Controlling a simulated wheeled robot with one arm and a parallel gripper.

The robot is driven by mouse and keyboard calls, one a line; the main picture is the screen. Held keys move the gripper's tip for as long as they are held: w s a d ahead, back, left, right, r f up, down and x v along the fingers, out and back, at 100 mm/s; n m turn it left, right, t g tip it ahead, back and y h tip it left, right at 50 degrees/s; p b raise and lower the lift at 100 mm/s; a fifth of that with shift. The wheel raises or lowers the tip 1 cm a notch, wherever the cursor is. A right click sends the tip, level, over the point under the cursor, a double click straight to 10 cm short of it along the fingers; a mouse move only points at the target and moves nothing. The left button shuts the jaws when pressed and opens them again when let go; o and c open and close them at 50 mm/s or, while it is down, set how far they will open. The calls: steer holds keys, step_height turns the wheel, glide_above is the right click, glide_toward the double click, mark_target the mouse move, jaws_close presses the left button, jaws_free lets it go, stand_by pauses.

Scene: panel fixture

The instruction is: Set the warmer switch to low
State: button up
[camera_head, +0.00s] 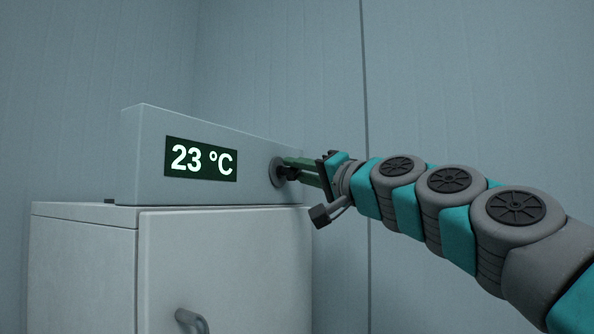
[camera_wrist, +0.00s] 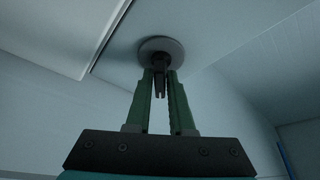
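The warmer switch is a round grey disc (camera_head: 277,172) with a small dark lever (camera_head: 290,173) sticking out, at the right end of the pale panel (camera_head: 222,139). In the wrist view the disc (camera_wrist: 161,48) is at the top centre and the dark lever (camera_wrist: 160,84) lies between my fingertips. My gripper (camera_wrist: 161,80) has green fingers, one on each side of the lever, with little or no gap. It also shows in the head view (camera_head: 288,170), reaching in from the right. Any low mark is not visible, and the lever's setting cannot be read.
A lit display (camera_head: 201,159) on the panel reads 23 °C. The panel stands on a grey cabinet (camera_head: 85,262) with a door handle (camera_head: 191,321). Plain walls are behind. The space left of the panel looks clear.

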steer(key=o, duration=0.4)
steer(key=shift+c, duration=0.2)
steer(key=b+v, duration=0.1)
steer(key=v, duration=0.6)
steer(key=shift+s+d, duration=0.2)
steer(key=shift+s, duration=0.1)
steer(key=shift+f, duration=0.15)
